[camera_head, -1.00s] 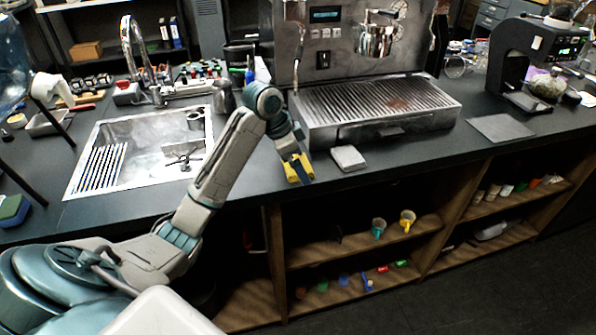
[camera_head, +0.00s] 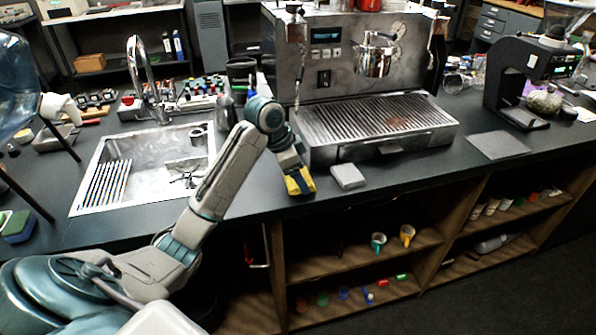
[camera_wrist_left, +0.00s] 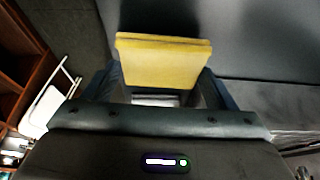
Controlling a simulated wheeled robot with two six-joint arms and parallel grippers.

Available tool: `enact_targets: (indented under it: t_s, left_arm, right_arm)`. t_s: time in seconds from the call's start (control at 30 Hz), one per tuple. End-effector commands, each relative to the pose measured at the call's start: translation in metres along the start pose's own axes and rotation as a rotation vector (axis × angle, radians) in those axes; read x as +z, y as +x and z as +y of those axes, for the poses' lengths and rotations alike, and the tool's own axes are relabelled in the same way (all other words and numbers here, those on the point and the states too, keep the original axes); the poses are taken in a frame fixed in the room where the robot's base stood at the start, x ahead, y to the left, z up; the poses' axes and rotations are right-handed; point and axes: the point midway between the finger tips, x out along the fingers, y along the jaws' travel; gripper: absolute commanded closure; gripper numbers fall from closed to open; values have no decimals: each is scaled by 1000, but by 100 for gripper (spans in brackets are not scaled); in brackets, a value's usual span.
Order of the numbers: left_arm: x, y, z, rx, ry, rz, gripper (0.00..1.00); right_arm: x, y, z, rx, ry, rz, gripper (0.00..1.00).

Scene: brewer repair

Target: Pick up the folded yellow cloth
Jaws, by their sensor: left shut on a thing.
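The folded yellow cloth (camera_head: 299,182) is between the fingers of my left gripper (camera_head: 300,186), near the counter's front edge, just left of a folded grey-white cloth. In the left wrist view the yellow cloth (camera_wrist_left: 163,62) spans the gap between the two dark fingers, and my left gripper (camera_wrist_left: 160,88) is shut on it. I cannot tell from these views whether the cloth is clear of the counter. My right gripper is not in view.
A folded grey-white cloth (camera_head: 347,176) lies right of the gripper. The espresso machine's drip tray (camera_head: 376,122) stands behind it. A steel sink (camera_head: 150,165) is at left. A grey mat (camera_head: 498,145) lies at right. Open shelves (camera_head: 370,250) hold cups below the counter.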

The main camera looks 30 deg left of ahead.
Motion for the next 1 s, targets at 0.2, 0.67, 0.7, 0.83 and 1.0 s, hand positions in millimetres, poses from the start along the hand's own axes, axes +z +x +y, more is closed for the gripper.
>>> enact_targets:
  t_s: [0.2, 0.67, 0.7, 0.83, 1.0]
  left_arm:
    - [-2, -26, 4, 0, -1, -6, 46]
    - [67, -64, 65, 1, 3, -8, 46]
    - [72, -66, 69, 2, 2, -9, 46]
    - [85, -72, 80, 1, 2, -8, 46]
    - [97, -78, 90, 1, -1, -5, 46]
  right_arm:
    - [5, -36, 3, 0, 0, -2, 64]
    - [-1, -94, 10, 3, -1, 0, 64]
    - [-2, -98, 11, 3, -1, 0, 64]
    - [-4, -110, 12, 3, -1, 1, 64]
    - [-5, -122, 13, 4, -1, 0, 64]
